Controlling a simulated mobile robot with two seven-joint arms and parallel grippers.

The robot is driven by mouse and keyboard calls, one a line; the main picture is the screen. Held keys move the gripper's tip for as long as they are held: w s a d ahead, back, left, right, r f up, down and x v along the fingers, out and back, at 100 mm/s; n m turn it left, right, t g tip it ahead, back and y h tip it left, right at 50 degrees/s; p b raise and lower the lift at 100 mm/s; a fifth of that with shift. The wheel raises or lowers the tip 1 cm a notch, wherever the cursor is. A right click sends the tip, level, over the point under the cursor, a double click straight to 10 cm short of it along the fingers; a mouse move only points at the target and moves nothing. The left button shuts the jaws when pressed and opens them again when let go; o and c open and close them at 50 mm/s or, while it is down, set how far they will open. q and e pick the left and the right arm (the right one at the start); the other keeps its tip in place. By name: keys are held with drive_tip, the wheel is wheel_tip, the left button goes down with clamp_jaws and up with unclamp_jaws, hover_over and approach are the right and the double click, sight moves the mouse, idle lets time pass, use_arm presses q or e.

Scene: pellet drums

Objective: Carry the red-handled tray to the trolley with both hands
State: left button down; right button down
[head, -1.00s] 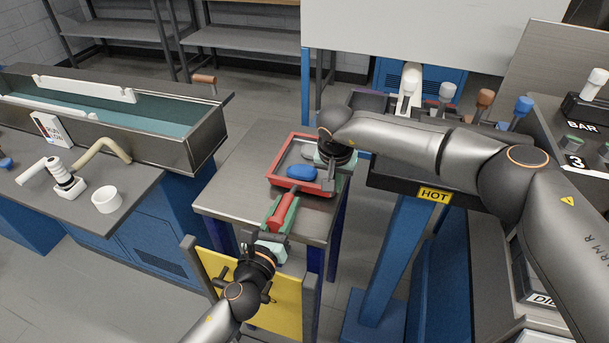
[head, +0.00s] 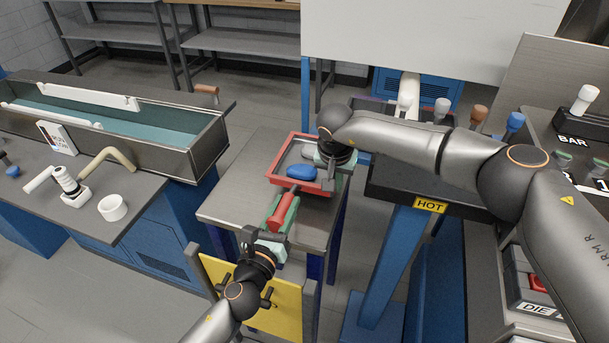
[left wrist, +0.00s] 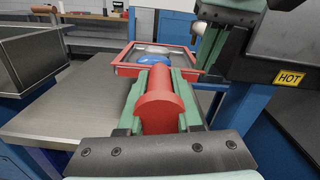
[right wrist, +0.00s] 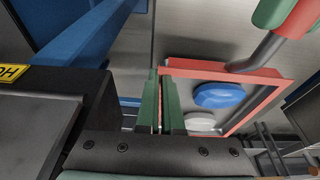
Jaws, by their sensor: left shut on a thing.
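The red-rimmed tray (head: 276,180) is over a grey-topped table (head: 235,200). A blue lump (head: 301,172) and a pale grey one (right wrist: 200,122) lie in it. My left gripper (head: 278,220) is shut on the tray's near red handle (left wrist: 160,100), with green fingers on both sides. My right gripper (right wrist: 162,105) is at the tray's far right side; its green fingers are close together with a sliver of red between them, at the rim. The tray looks level; a gap under it is hard to judge. I cannot tell which thing is the trolley.
A yellow panel (head: 275,305) between grey posts stands at the table's near side. A blue-posted machine marked HOT (head: 430,206) stands close at right. Floor is clear beyond the table.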

use_arm(q)
drive_tip(key=shift+r, duration=0.1)
use_arm(e)
drive_tip(key=shift+r, duration=0.1)
